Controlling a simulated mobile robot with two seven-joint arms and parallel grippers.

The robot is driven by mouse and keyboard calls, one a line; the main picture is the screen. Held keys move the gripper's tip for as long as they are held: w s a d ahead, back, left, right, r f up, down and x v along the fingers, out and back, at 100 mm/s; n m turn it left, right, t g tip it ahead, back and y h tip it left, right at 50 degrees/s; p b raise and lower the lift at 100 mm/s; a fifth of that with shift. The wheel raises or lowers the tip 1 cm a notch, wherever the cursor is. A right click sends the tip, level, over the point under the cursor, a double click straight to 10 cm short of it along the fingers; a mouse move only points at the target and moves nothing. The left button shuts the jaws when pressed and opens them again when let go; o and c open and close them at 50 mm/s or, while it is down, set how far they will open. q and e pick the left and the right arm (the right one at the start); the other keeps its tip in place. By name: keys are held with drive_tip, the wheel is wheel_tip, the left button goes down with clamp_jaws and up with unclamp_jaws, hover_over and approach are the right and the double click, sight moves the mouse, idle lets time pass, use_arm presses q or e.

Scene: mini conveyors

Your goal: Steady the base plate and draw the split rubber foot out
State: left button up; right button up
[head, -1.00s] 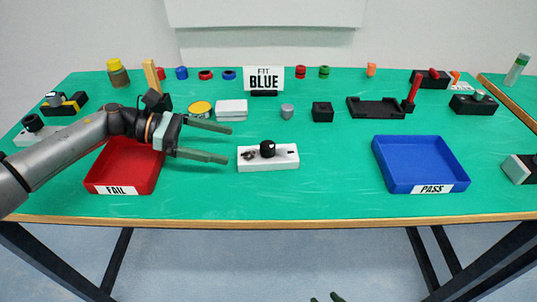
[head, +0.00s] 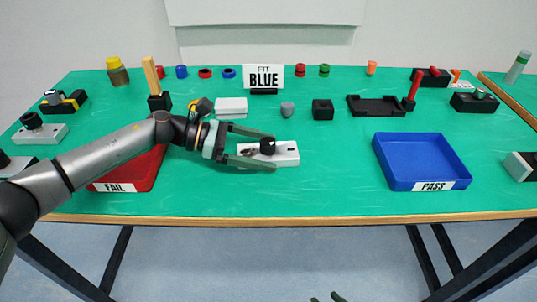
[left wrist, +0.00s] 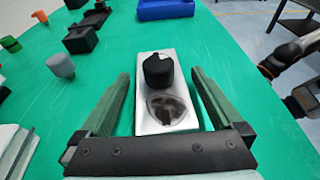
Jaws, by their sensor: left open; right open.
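The white base plate (head: 289,158) lies on the green table. A black rubber foot (head: 267,146) stands up from it; in the left wrist view the foot (left wrist: 158,70) is a round black knob. A dark patch (left wrist: 166,108) is on the plate nearer my left gripper. I cannot make out a split in the foot. My left gripper (head: 274,152) is open, with its fingers on either side of the plate (left wrist: 183,82); I cannot tell if they touch it. My right gripper (head: 326,298) shows only its green fingertips at the bottom edge, apart and away from the table.
The red FAIL tray (head: 123,187) lies under my left arm. The blue PASS tray (head: 394,176) is at the right. A FIT BLUE sign (head: 264,76) and a grey foot (head: 287,108) stand behind the plate. The table between plate and blue tray is clear.

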use_arm(q)
drive_tip(key=shift+c, duration=0.4)
drive_tip(key=c, duration=0.9)
drive_tip(key=shift+o, duration=0.2)
drive_tip(key=shift+s+f, duration=0.1)
drive_tip(key=shift+f, duration=0.25)
idle(0.4)
